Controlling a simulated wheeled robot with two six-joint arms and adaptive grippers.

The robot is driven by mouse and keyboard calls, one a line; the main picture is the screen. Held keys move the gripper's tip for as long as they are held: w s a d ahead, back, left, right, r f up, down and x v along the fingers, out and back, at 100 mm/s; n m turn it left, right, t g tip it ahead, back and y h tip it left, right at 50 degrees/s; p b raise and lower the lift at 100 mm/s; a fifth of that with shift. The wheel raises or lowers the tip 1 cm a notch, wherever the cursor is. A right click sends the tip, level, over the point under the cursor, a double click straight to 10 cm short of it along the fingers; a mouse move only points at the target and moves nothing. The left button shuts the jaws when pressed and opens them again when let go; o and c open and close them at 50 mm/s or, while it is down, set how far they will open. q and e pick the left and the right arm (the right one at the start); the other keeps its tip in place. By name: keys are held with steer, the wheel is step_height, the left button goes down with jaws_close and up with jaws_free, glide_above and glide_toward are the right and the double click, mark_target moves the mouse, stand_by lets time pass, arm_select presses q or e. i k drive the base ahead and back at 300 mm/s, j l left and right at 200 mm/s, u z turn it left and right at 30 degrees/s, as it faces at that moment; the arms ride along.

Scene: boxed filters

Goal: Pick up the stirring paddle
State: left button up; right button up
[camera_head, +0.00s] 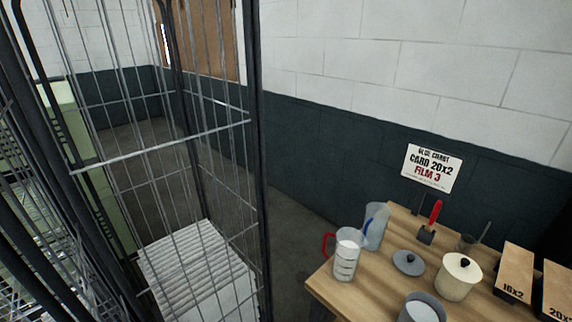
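No thing in the camera_head view is plainly marked as the stirring paddle. A tool with a red handle and a dark flat end (427,236) stands near the back of the wooden table (391,243), handle up. To its right, a thin grey stick (485,232) leans out of a small dark cup (466,243). I cannot tell which of these, if either, is the paddle. Neither of my grippers is in view.
A jug with a red handle (346,256), a blue-handled jug (375,228), a grey lid (408,262), a cream pot (457,280) and another pot (422,309) crowd the table. A tall wire cage (160,144) with stacked white sheets (196,265) stands left.

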mark_target(429, 227)
steer(key=z, duration=1.3)
